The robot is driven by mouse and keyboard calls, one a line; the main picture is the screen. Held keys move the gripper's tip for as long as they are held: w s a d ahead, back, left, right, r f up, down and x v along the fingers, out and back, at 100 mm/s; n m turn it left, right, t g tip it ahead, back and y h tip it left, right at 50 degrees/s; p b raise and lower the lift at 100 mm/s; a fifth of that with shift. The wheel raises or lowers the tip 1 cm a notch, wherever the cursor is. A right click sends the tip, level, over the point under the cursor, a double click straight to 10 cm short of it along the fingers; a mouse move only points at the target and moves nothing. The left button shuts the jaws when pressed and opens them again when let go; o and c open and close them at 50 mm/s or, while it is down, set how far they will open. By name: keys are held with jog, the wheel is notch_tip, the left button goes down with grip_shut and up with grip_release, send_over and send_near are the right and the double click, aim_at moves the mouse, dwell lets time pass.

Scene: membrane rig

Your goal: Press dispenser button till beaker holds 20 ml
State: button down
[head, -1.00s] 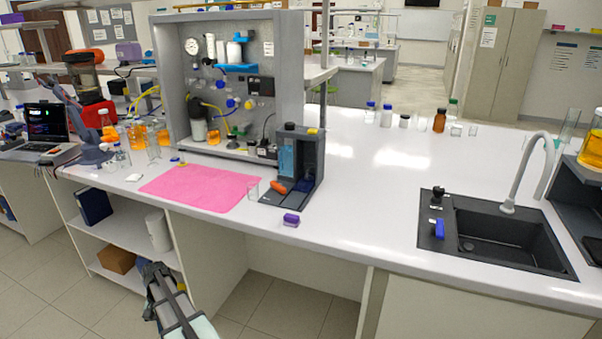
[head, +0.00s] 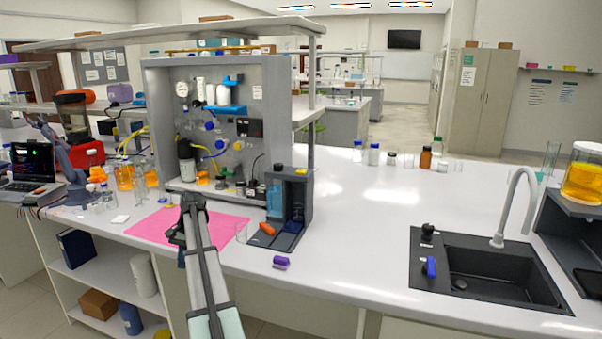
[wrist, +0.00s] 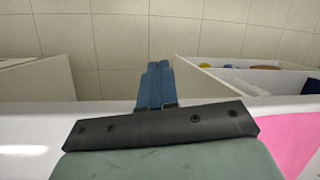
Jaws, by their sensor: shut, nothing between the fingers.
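The dispenser (head: 275,200) is a dark stand with a blue tank, on the bench right of the pink mat (head: 150,228). A small yellow part (head: 301,171) sits on its top; I cannot tell if it is the button. A clear empty-looking beaker (head: 241,233) stands at the mat's right edge, beside the dispenser's base. Any liquid level is too small to read. My gripper (head: 181,259) is left of the beaker, over the mat's front area, apart from the dispenser. In the wrist view its blue fingers (wrist: 155,82) are shut and empty.
An orange item (head: 267,229) lies on the dispenser's base. A purple block (head: 281,262) lies in front of it. A grey rig panel (head: 240,120) stands behind. The sink (head: 490,270) is at right. Bench between dispenser and sink is clear.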

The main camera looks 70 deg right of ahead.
jog(key=shift+m+t+h, duration=0.3)
jog(key=shift+t+h, duration=0.1)
jog(key=shift+t, duration=0.5)
jog(key=s+d+r, duration=0.1)
jog(key=d+r, duration=0.2)
jog(key=s+d+r, duration=0.1)
jog(key=d+r, duration=0.2)
jog(key=s+d+r, duration=0.1)
jog(key=d+r, duration=0.2)
jog(key=shift+s+d, duration=0.1)
jog(key=shift+s, duration=0.25)
jog(key=s+d+r+t+h, duration=0.2)
jog(key=s+d+r, duration=0.6)
jog(key=d, duration=0.4)
notch_tip(320, 180, up, 18)
jog(key=n+t+h, duration=0.2)
jog(key=t+h, duration=0.1)
jog(key=h, duration=0.2)
send_over(303, 171)
jog(key=shift+d+r, duration=0.15)
jog(key=shift+r, duration=0.05)
jog(key=shift+f, duration=0.1)
jog(key=shift+f, duration=4.35)
jog(key=shift+f, duration=0.15)
jog(key=shift+f, duration=0.25)
